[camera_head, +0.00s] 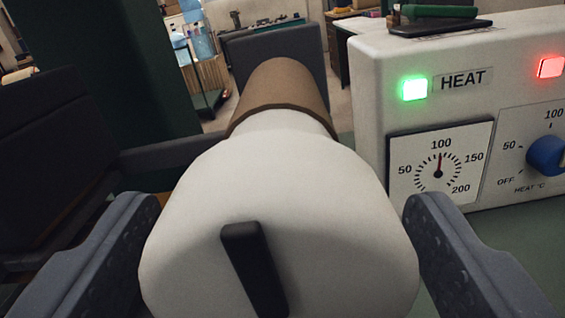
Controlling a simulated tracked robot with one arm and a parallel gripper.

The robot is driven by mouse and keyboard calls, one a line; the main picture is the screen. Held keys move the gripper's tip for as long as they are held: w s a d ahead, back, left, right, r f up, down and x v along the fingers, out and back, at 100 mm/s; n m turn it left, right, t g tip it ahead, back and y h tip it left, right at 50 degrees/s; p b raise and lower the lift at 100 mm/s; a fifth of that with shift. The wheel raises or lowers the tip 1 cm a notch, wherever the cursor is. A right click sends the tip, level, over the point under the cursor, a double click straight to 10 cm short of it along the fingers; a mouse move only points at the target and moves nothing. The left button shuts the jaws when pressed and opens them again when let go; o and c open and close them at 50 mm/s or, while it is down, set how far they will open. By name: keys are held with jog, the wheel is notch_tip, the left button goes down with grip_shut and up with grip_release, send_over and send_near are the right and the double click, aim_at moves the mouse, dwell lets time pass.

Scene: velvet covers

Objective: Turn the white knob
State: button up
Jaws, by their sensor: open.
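The white knob (340,215) fills the middle of the view. It is a large rounded white piece with a black bar-shaped mark or grip (255,268) on its near face, tilted with its top to the left. A brown cylinder (284,88) extends behind it. My gripper (280,245) is open, with one grey finger on each side of the knob. The left finger is close to the knob's left side and the right finger is close to its right side. I cannot tell whether either touches. The fingertips' lower parts are cut off by the frame.
At right stands a white heater box (367,75) with a lit green lamp (415,88), a red lamp (552,67), a dial gauge (438,172) and a blue knob (547,156). Green and black items lie on top. A dark chair-like object (60,150) is at left.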

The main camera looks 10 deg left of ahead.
jog(key=shift+w, duration=0.85)
jog(key=c, duration=1)
jog(key=shift+o, duration=0.2)
jog(key=shift+a, duration=0.1)
jog(key=shift+n, duration=0.3)
